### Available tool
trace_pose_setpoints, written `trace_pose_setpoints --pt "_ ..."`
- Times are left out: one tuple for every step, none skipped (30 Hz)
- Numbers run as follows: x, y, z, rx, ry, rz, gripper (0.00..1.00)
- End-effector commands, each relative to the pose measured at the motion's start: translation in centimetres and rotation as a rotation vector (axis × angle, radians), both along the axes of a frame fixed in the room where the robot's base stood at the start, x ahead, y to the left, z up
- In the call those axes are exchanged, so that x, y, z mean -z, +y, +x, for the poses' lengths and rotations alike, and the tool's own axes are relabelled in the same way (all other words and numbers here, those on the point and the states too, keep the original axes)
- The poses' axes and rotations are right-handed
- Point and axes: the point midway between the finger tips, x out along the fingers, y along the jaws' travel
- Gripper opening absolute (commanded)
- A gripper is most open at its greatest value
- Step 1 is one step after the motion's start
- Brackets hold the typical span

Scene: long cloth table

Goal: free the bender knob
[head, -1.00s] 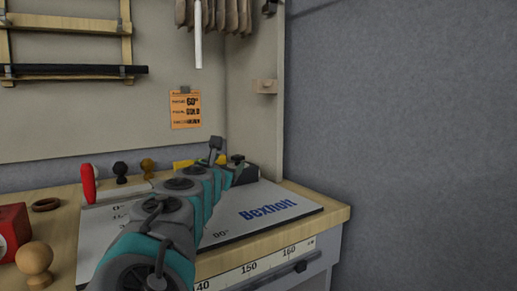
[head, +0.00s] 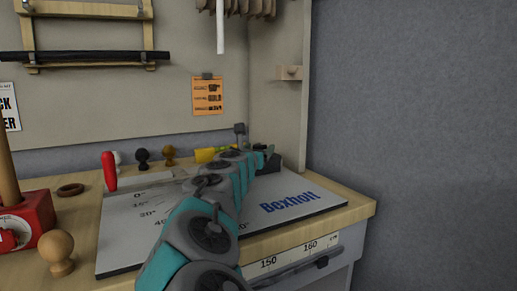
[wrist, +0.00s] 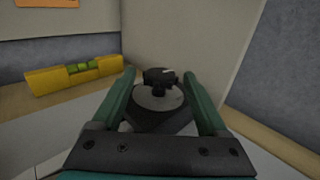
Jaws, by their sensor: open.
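In the wrist view a black knob (wrist: 158,76) with a pale mark stands on a round grey disc (wrist: 159,98) over a dark base (wrist: 160,121). My gripper (wrist: 160,73) is open, with one teal finger on each side of the knob and disc. Gaps show between the fingers and the knob, and nothing is gripped. In the head view the dark block (head: 272,162) is at the far right of the white Bexholt board (head: 240,222). My arm hides much of it there, and the knob cannot be made out.
A yellow spirit level (wrist: 74,76) lies to the left, by the back wall. A red box (head: 30,222) and a wooden knob (head: 58,251) are farther left. A side panel (head: 277,105) rises behind the block.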

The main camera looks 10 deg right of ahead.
Motion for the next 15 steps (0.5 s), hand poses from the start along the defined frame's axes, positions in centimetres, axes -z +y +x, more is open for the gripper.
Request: trace_pose_setpoints --pt "-0.03 -0.08 0.14 0.0 0.0 0.0 0.77" --pt "-0.03 -0.09 0.18 0.0 0.0 0.0 0.77" --pt "-0.04 -0.09 0.21 0.0 -0.001 0.0 0.77" --pt "-0.06 -0.08 0.22 -0.001 -0.001 0.0 0.77" --pt "-0.06 -0.08 0.22 -0.001 -0.001 0.0 0.77" --pt "-0.07 -0.08 0.21 -0.001 -0.001 0.0 0.77" --pt "-0.07 -0.07 0.2 -0.001 -0.001 0.0 0.77" --pt "-0.07 -0.07 0.2 -0.001 -0.001 0.0 0.77" --pt "-0.07 -0.07 0.19 -0.001 -0.001 0.0 0.77" --pt "-0.07 -0.07 0.19 -0.001 -0.001 0.0 0.73" --pt "-0.08 -0.06 0.19 -0.001 -0.001 0.0 0.7" --pt "-0.08 -0.06 0.18 -0.001 -0.001 0.0 0.65" --pt "-0.08 -0.06 0.18 -0.001 -0.001 0.0 0.62" --pt "-0.09 -0.05 0.18 -0.001 -0.001 0.0 0.58" --pt "-0.09 -0.05 0.18 -0.001 -0.001 0.0 0.54"
